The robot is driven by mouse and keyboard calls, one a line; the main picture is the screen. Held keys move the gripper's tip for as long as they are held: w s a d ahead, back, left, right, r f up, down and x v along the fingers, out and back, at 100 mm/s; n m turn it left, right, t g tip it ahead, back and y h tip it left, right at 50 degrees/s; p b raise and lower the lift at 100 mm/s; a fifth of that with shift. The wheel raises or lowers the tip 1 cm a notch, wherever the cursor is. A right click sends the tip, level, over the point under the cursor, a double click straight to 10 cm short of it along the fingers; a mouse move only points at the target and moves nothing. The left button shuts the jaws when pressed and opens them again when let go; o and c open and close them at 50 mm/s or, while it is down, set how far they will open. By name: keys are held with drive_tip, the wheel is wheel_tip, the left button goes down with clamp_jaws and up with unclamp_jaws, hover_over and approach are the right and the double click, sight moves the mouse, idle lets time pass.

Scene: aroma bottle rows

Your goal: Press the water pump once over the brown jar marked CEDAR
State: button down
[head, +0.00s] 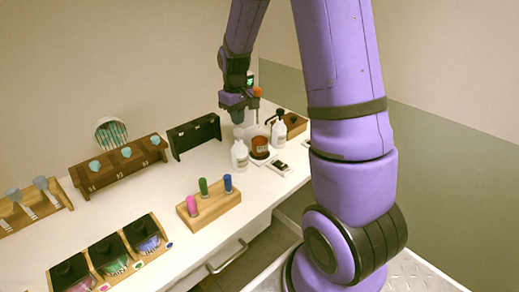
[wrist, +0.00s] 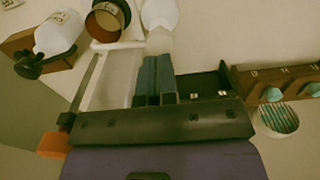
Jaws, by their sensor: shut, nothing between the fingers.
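A brown jar (head: 260,147) stands on a white pad near the table's far right; it also shows at the top of the wrist view (wrist: 107,18). Its label is too small to read. An orange knob (head: 257,91) tops a thin upright post beside my gripper, and the knob also shows at the left of the wrist view (wrist: 53,146). I cannot tell for certain that this is the water pump. My gripper (head: 238,117) is shut and empty, pointing down above the table, behind and left of the jar. Its closed fingers (wrist: 157,62) show above a white bottle (wrist: 160,14).
A white bottle (head: 239,156) stands left of the jar and another (head: 279,134) right of it, with a black top. A black rack (head: 194,134), a wooden stand of coloured tubes (head: 211,207) and a dark rack (head: 118,165) stand left. The white table between them is clear.

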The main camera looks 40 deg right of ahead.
sight(238, 129)
drive_tip(key=shift+f, duration=0.1)
idle(0.3)
drive_tip(key=shift+f, duration=1.75)
drive_tip(key=shift+r, duration=1.85)
wheel_tip(238, 129, up, 6)
